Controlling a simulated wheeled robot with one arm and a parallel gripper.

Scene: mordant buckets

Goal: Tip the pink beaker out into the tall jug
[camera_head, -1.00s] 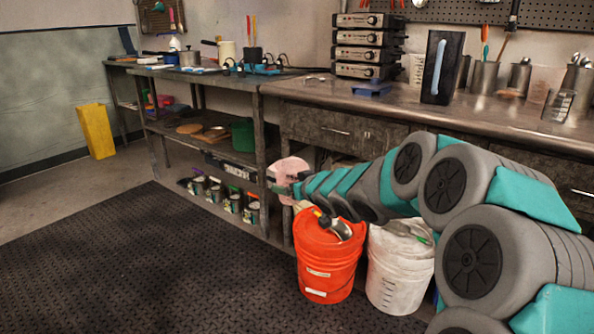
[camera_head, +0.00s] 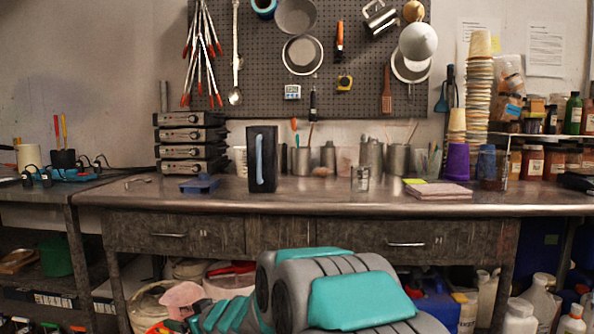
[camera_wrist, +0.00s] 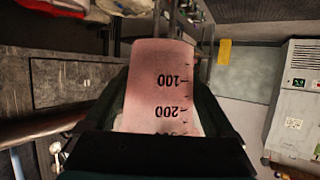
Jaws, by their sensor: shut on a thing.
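The pink beaker (camera_wrist: 160,75) is translucent, with dark marks for 100 and 200 that read upside down in the wrist view. My gripper (camera_wrist: 162,97) is shut on it, with dark fingers at both sides. In the head view the beaker (camera_head: 182,296) shows low in front of the bench, below the worktop, partly hidden by my arm. Its contents cannot be made out. I cannot tell for sure which vessel is the tall jug. A pale vessel with marks (camera_head: 240,162) stands on the bench, partly hidden behind a dark upright block (camera_head: 262,158).
The steel worktop (camera_head: 310,199) holds stacked grey units (camera_head: 190,143), a blue tray (camera_head: 199,186), metal pots (camera_head: 371,158), a small graduated metal cup (camera_head: 360,179) and a purple cup (camera_head: 458,160). Buckets and bottles crowd underneath. The front middle of the worktop is mostly clear.

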